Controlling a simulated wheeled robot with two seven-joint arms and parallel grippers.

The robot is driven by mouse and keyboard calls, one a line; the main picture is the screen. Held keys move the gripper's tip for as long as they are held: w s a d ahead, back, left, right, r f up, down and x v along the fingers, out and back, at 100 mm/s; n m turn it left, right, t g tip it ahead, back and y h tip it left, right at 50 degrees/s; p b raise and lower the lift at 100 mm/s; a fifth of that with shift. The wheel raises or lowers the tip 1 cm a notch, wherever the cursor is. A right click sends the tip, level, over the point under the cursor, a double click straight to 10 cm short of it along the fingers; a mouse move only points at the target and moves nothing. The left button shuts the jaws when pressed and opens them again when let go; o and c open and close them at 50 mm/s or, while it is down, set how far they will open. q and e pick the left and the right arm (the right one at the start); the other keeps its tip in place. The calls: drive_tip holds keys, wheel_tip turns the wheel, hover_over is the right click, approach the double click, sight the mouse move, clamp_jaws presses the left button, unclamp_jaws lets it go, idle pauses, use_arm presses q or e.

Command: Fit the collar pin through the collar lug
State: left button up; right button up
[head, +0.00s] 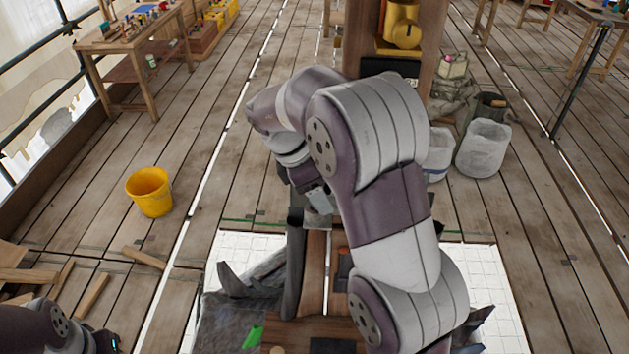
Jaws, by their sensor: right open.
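My right arm reaches up from the bottom right and bends over the middle of the view. Its gripper (319,203) points down, open, above the upright wooden timbers (314,262) of the spire piece. It is small and partly covered by my own wrist, and I see nothing held in it. I cannot make out the collar pin or the collar lug; the arm hides much of that area. A small orange-brown piece (344,264) lies along the timbers, its kind unclear. My left arm shows only at the bottom left corner, its dark end (106,342) cut by the frame edge, fingers not discernible.
Grey sheeting (240,305) with torn edges surrounds the timbers over a white tiled opening (490,280). A yellow bucket (150,191) and loose wood offcuts (143,258) lie left. A workbench (125,45) is far left.

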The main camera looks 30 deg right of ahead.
drive_tip(key=b+v, duration=0.4)
drive_tip(key=v, duration=0.8)
drive_tip(key=shift+s, duration=0.2)
